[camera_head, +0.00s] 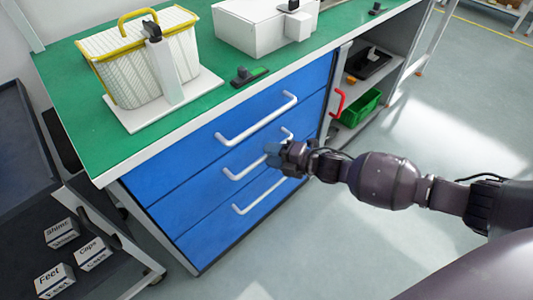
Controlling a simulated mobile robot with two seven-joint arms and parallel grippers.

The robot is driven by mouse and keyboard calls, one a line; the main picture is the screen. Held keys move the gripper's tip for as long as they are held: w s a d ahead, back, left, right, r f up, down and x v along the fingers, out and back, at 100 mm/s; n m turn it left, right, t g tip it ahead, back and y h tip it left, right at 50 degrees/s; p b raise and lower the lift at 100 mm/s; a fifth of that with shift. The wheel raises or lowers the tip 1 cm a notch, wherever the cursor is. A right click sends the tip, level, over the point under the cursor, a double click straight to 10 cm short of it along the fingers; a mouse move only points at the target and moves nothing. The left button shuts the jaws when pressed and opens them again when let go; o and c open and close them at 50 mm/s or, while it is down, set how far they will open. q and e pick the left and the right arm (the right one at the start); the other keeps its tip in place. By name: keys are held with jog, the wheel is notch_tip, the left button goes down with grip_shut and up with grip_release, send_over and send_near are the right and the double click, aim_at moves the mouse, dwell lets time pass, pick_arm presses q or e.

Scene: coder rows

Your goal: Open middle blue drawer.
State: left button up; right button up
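The blue drawer cabinet has three stacked drawers with white bar handles. The middle blue drawer (200,186) looks flush with the drawers above and below it. Its white handle (243,170) is partly hidden by my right gripper (274,154). My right gripper comes in from the right and its fingertips are at the right part of this handle. I cannot tell whether the fingers are closed around the bar or only beside it. The top drawer's handle (257,118) and the bottom drawer's handle (260,195) show too. My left gripper is out of view.
The green worktop (75,90) above carries a white basket with a yellow rim (125,70) and a white box (262,28). Right of the drawers is an open shelf with a green bin (360,107) and a red handle (338,102). Labelled boxes (62,233) lie at lower left. The front floor is clear.

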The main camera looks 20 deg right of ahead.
jog(key=shift+w+a+f, duration=0.1)
jog(key=shift+w+a, duration=0.4)
jog(key=shift+w, duration=0.05)
grip_shut()
